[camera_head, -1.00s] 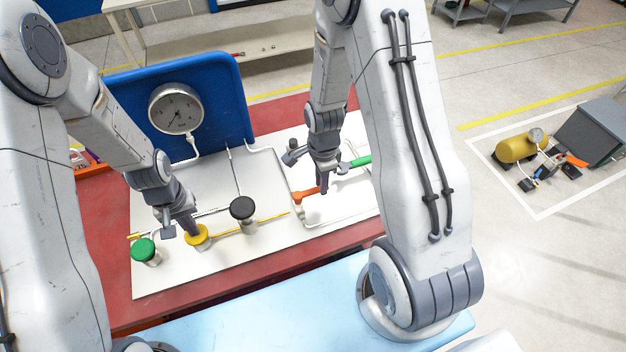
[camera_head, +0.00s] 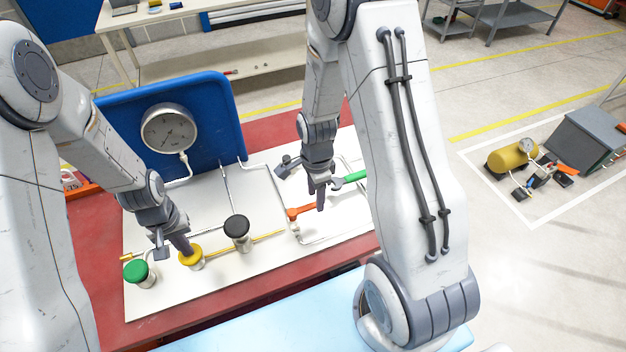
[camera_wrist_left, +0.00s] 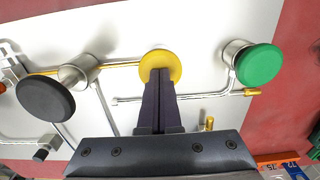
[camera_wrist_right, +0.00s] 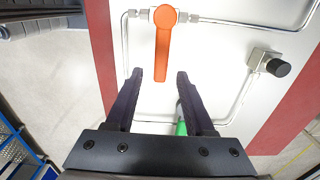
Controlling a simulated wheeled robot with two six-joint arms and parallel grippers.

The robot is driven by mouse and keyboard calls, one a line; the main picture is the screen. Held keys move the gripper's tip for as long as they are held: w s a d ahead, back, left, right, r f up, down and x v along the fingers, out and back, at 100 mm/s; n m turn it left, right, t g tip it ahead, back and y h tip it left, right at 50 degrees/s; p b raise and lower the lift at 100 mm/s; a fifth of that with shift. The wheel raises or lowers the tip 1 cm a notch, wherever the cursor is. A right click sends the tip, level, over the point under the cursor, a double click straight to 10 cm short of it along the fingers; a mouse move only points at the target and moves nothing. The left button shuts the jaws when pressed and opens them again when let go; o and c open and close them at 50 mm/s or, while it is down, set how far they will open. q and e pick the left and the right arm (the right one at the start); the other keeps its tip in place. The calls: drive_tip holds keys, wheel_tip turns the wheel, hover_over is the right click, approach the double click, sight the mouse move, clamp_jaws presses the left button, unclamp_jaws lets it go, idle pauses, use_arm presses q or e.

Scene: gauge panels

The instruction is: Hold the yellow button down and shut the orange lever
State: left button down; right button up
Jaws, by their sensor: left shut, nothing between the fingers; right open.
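The yellow button (camera_head: 191,257) stands on the white panel between the green and black buttons. My left gripper (camera_head: 187,248) is shut and empty, its fingertips on the yellow cap; the left wrist view shows the closed fingers (camera_wrist_left: 160,75) over the yellow cap (camera_wrist_left: 160,62). The orange lever (camera_head: 300,211) lies on the right part of the panel; in the right wrist view the orange lever (camera_wrist_right: 165,45) points from its pivot toward the gripper. My right gripper (camera_head: 325,190) is open above the panel; in the right wrist view its fingers (camera_wrist_right: 154,88) are on either side of the lever's free end, apart from it.
A green button (camera_head: 136,271) and a black button (camera_head: 237,227) flank the yellow one. A green lever (camera_head: 350,179) lies behind my right gripper. A round gauge (camera_head: 169,130) is on the blue board (camera_head: 222,118). A black knob (camera_wrist_right: 278,68) sits right of the orange lever.

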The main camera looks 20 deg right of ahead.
wheel_tip(320, 180, up, 10)
drive_tip(key=shift+r, duration=0.15)
idle(0.4)
use_arm(q)
wheel_tip(320, 180, up, 7)
drive_tip(key=p, duration=0.6)
use_arm(e)
wheel_tip(320, 180, up, 6)
drive_tip(key=shift+f, duration=0.1)
use_arm(q)
drive_tip(key=shift+r, duration=0.15)
